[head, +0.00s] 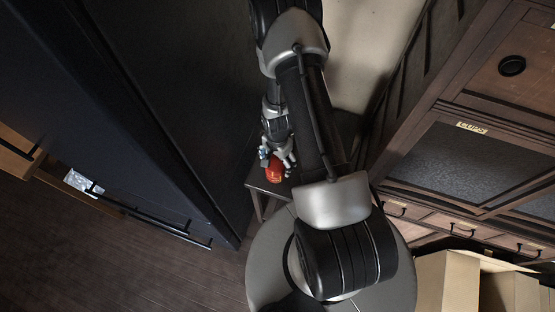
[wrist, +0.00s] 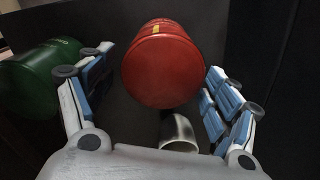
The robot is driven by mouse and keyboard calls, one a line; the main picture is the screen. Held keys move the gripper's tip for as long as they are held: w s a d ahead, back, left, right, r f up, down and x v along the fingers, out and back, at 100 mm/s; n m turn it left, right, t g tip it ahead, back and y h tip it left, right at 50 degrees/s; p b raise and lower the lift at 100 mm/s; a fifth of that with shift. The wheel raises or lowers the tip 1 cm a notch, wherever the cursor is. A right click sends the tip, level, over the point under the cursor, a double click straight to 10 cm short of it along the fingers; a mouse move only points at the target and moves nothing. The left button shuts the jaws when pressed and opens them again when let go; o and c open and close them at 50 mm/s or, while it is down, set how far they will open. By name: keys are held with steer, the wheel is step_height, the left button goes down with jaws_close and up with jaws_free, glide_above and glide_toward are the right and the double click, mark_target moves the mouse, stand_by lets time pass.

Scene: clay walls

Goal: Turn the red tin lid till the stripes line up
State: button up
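A red tin (wrist: 162,72) stands in the middle of the wrist view, its round red lid facing the camera. A short yellow stripe (wrist: 156,29) shows on its far side; I cannot make out a second stripe or whether the two line up. My gripper (wrist: 158,62) is open, with one finger on each side of the tin and a visible gap to each. In the head view the red tin (head: 274,173) is on a small dark table (head: 256,186), with my gripper (head: 277,158) just over it and partly hiding it.
In the wrist view a green tin (wrist: 42,78) stands left, close outside the left finger. A pale shiny cup-like object (wrist: 178,132) is near the right finger. In the head view a tall dark cabinet (head: 140,100) is left of the arm; wooden cabinets (head: 470,130) are right.

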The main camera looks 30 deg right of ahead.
steer(key=c, duration=0.9)
steer(key=shift+r, duration=0.15)
steer(key=n+p, duration=0.1)
steer(key=n, duration=0.4)
steer(key=shift+w+a+r+n+p, duration=0.1)
steer(key=shift+w+a+n+p, duration=0.1)
steer(key=shift+n+p, duration=0.2)
steer(key=shift+c, duration=0.3)
steer(key=n, duration=0.2)
steer(key=shift+w+n, duration=0.1)
steer(key=shift+n, duration=0.2)
steer(key=shift+f, duration=0.3)
steer(key=shift+o, duration=0.2)
